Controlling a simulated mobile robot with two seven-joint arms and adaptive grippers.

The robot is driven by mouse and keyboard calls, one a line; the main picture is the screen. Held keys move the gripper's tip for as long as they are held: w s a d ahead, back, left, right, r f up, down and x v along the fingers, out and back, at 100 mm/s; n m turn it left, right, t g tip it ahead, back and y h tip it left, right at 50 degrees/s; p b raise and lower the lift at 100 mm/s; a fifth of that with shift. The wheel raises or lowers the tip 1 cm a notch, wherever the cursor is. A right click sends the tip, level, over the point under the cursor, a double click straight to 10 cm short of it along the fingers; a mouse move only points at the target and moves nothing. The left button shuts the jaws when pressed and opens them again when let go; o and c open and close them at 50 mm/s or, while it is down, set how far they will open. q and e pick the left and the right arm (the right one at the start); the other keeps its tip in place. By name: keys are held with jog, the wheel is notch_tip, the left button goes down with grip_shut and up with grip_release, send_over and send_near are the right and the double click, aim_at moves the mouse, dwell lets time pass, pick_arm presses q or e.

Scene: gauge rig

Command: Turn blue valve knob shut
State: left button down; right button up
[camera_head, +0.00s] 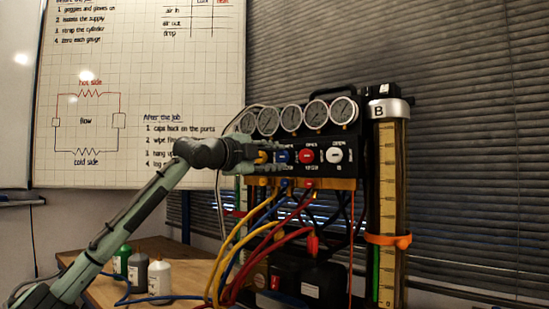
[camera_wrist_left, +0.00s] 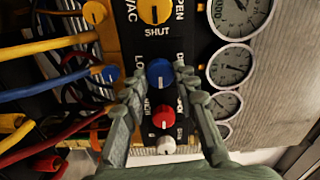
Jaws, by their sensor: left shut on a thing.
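The blue valve knob (camera_head: 283,156) is on the black front panel of the gauge rig, between a yellow knob and a red knob. My left gripper (camera_head: 278,160) reaches it from the left. In the left wrist view the blue knob (camera_wrist_left: 160,72) sits between the two fingertips of my left gripper (camera_wrist_left: 160,78), one finger on each side, shut on it. Lettering beside the knob is partly covered by the fingers. The knob's exact turn angle is hard to tell. My right gripper is not in view.
The red knob (camera_wrist_left: 163,118) and white knob (camera_wrist_left: 166,146) lie between the fingers' lengths. The yellow knob (camera_wrist_left: 154,10) is beyond the tips. Gauges (camera_head: 291,118) line the panel top; coloured hoses (camera_head: 262,225) hang below. Bottles (camera_head: 160,277) stand on the bench; cylinder B (camera_head: 391,200) is right.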

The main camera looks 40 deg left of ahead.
pick_arm(q)
jog(key=c, duration=1.2)
grip_release()
jog(key=shift+o, duration=0.2)
jog(key=s, duration=1.2)
jog(key=shift+a, duration=0.45)
jog(key=shift+f, duration=0.1)
